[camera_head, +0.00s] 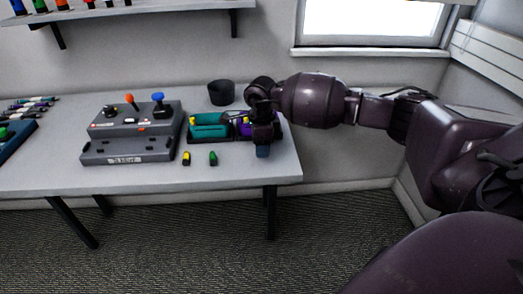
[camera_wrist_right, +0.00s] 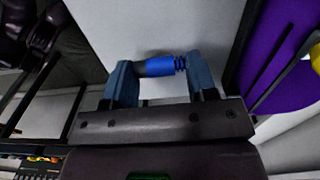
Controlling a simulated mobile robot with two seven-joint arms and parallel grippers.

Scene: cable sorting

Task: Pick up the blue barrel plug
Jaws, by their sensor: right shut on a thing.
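The blue barrel plug (camera_wrist_right: 162,66) shows in the right wrist view, lying crosswise between the two blue-grey fingers of my right gripper (camera_wrist_right: 160,72). The fingers are shut on its two ends. In the head view my right gripper (camera_head: 262,150) points down near the table's right front edge and hides the plug. The pale table top (camera_wrist_right: 195,30) lies behind the plug; I cannot tell whether the plug touches it. My left gripper is not in view.
A tray with a teal compartment (camera_head: 208,131) and a purple compartment (camera_wrist_right: 275,60) is right beside my right gripper. A yellow plug (camera_head: 186,158) and a green plug (camera_head: 213,158) lie in front. A grey control box (camera_head: 130,155) and a black cup (camera_head: 221,92) stand on the table.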

